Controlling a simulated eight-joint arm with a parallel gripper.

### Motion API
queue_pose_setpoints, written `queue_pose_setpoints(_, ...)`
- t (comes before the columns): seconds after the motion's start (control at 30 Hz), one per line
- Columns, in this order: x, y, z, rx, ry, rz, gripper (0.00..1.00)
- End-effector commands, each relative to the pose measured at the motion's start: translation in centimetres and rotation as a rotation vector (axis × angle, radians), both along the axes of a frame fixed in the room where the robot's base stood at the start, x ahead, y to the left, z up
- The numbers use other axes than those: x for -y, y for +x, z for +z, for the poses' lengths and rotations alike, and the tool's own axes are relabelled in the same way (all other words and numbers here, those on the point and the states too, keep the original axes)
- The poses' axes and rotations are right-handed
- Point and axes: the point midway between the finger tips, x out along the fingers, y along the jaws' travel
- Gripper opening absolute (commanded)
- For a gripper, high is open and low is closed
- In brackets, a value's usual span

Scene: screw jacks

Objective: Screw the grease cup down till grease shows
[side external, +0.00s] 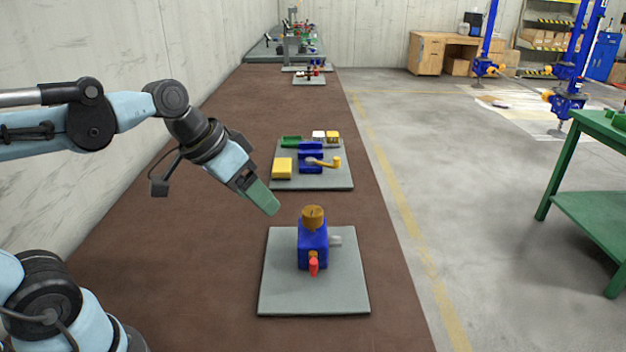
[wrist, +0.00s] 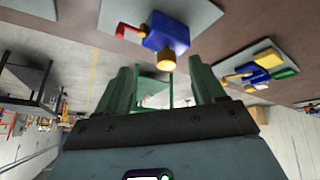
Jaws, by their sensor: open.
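The grease cup (side external: 313,217) is a brown-gold knurled cap on top of a blue block (side external: 312,246). The block stands upright on a grey plate (side external: 283,290) and has a red lever (side external: 313,265) in front and a pale stub (side external: 336,241) on its right. In the wrist view the cup (wrist: 166,60) and block (wrist: 168,34) appear upside down, beyond the fingers. My gripper (side external: 270,208) has green fingers and is up and left of the cup, apart from it. In the wrist view its fingers (wrist: 165,88) are spread with nothing between them. No grease can be made out.
A second grey plate (side external: 330,180) behind carries a blue block with a yellow crank (side external: 325,162), a yellow block (side external: 282,168) and a green tray (side external: 291,141). The brown bench top (side external: 200,240) is clear left of the plates. A wall runs along the left.

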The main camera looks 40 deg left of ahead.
Motion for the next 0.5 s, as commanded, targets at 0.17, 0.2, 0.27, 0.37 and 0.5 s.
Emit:
queue_pose_setpoints(0.17,0.5,1.7,-0.3,-0.038,-0.098,-0.094,0.69)
queue_pose_setpoints(0.2,0.6,2.2,-0.3,-0.042,-0.129,-0.124,0.69)
queue_pose_setpoints(0.27,0.8,3.1,-0.4,-0.041,-0.181,-0.181,0.69)
queue_pose_setpoints(0.37,0.9,4.6,-0.3,-0.012,-0.275,-0.283,0.69)
queue_pose_setpoints(0.5,0.6,6.7,0.0,0.081,-0.399,-0.437,0.69)
